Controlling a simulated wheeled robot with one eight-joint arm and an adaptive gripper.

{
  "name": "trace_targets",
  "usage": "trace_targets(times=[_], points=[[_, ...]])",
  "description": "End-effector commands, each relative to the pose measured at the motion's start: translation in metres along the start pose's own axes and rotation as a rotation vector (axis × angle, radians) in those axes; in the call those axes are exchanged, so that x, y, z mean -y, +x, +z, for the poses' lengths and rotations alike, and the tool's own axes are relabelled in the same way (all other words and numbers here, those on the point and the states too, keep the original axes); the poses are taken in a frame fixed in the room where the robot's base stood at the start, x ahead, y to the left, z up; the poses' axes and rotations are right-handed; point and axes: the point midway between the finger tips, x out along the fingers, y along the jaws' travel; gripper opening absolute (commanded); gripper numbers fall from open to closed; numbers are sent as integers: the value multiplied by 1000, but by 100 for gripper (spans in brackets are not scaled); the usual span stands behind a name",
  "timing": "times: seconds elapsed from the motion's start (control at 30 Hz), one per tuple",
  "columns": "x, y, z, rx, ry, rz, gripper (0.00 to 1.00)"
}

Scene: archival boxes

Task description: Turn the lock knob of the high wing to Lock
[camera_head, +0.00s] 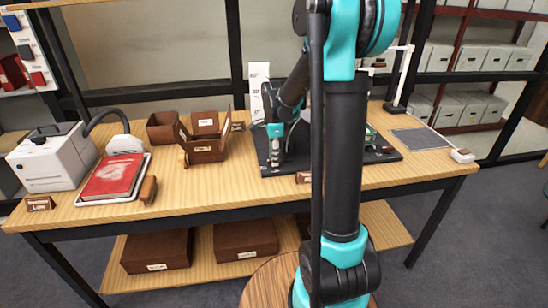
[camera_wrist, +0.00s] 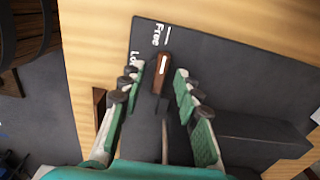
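In the wrist view the lock knob (camera_wrist: 163,68) is a narrow brown bar with a white stripe. It stands on a dark board (camera_wrist: 232,62) marked "Free" (camera_wrist: 160,33) and a partly covered label starting "Lo" (camera_wrist: 134,60). The knob's far end points toward the Free mark. My gripper (camera_wrist: 160,72) is open, with one finger on each side of the knob and visible gaps between. In the head view my gripper (camera_head: 275,148) is over the left part of the dark board (camera_head: 385,157). The knob and high wing cannot be made out there, partly behind my arm.
On the table (camera_head: 225,185) are brown boxes (camera_head: 206,150), a red book (camera_head: 112,177) on a tray and a white machine (camera_head: 50,155) at left. A grey mat (camera_head: 420,138) lies at right. A dark raised block (camera_wrist: 255,130) is right of my fingers.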

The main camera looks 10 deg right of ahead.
Motion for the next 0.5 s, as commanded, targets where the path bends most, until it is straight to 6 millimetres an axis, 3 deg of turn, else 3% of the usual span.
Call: trace_targets(times=[0.33,0.5], points=[[0,4,0,0,0,0,33],[0,4,0,0,0,0,14]])
